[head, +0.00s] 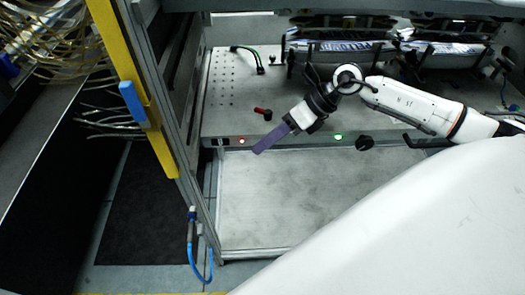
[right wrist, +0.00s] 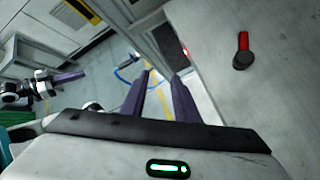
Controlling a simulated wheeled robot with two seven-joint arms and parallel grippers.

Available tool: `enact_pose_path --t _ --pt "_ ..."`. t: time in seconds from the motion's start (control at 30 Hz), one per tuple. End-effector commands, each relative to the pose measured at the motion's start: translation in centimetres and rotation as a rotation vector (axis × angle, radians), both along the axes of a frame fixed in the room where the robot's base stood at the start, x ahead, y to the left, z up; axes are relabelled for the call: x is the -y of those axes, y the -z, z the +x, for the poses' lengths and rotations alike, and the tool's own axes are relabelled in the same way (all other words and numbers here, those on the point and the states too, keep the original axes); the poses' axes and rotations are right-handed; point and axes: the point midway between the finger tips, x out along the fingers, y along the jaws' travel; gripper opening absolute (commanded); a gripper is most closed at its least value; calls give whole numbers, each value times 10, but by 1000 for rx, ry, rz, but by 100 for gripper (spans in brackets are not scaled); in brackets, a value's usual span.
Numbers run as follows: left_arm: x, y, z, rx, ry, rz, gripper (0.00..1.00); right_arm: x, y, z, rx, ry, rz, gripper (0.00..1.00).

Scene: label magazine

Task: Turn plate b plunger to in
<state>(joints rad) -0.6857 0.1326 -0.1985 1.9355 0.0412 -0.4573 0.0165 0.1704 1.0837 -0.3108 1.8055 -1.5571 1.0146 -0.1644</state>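A red-handled plunger with a black round base (head: 263,113) sits on the grey bench plate in the head view. It also shows in the right wrist view (right wrist: 242,52), right of my fingers. I cannot read any label saying it is plate b's. My right gripper (head: 260,150) has purple fingers pointing down-left, just in front of the plunger and apart from it. In the right wrist view its two fingers (right wrist: 161,73) stand apart with nothing between them. My left gripper (right wrist: 82,74) shows small at the left of the right wrist view; its opening is unclear.
The bench plate (head: 225,118) has a front edge with a red light (head: 241,141), a green light (head: 338,136) and a black knob (head: 364,143). A metal frame post (head: 165,110) stands left. Foil-covered units (head: 340,50) line the back. Bare plate surrounds the plunger.

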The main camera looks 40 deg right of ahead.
Motion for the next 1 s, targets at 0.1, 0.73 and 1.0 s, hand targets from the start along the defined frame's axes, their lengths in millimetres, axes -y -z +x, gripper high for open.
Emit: enact_pose_path --t 0.1,0.73,1.0 --pt "0 -2 0 1 0 0 0 -25 -1 -3 -11 25 112 28" --pt "0 -16 0 1 0 0 0 -125 -32 0 -246 578 1059 28" --pt "0 -22 0 1 0 0 0 -108 -2 -2 -456 1021 1407 28"
